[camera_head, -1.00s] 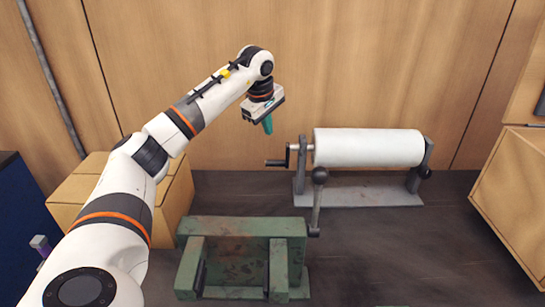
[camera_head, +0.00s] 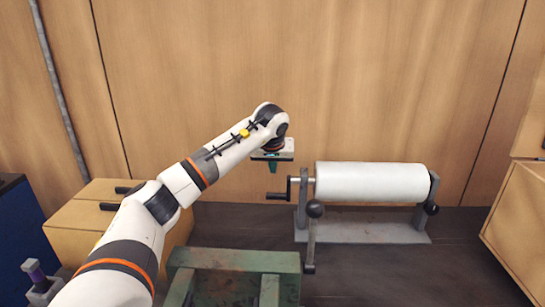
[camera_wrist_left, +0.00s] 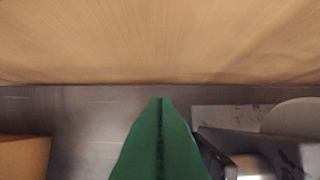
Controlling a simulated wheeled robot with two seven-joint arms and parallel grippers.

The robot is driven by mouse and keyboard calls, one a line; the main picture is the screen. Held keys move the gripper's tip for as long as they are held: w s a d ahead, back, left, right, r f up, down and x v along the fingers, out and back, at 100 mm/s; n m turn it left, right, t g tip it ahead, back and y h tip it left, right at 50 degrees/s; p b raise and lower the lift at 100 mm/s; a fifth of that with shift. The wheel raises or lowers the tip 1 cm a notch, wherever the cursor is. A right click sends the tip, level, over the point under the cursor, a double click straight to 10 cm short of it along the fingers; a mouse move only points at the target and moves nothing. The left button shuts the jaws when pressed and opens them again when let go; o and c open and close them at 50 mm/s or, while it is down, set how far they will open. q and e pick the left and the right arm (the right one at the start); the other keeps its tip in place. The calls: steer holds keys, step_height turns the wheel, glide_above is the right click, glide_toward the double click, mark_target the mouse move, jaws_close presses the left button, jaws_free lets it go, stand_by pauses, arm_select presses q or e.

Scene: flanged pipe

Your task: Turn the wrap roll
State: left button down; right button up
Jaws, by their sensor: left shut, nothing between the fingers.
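The white wrap roll (camera_head: 371,181) lies level on a grey stand (camera_head: 362,231) at the right of the head view. A dark crank handle (camera_head: 279,196) sticks out at the roll's left end. A black-knobbed lever (camera_head: 313,232) hangs in front of the stand's left post. My left gripper (camera_head: 272,168) is shut and empty, with green fingers pointing down, apart from the crank and a little to its upper left. In the left wrist view the shut fingers (camera_wrist_left: 159,110) fill the bottom centre, and part of the stand (camera_wrist_left: 225,117) shows to their right. My right gripper is not in view.
A green metal frame (camera_head: 235,262) stands in the foreground. A cardboard-coloured box (camera_head: 180,238) is at the left and a wooden cabinet (camera_head: 520,225) at the right. The wooden wall (camera_head: 390,80) rises behind the stand.

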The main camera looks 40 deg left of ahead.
arm_select(q)
steer(key=f, duration=0.1)
steer(key=s+f, duration=0.1)
steer(key=f, duration=0.1)
steer(key=d+f, duration=0.1)
steer(key=shift+s+f+p, duration=0.2)
steer(key=shift+p, duration=0.1)
steer(key=shift+d+f, duration=0.1)
steer(key=shift+f, duration=0.05)
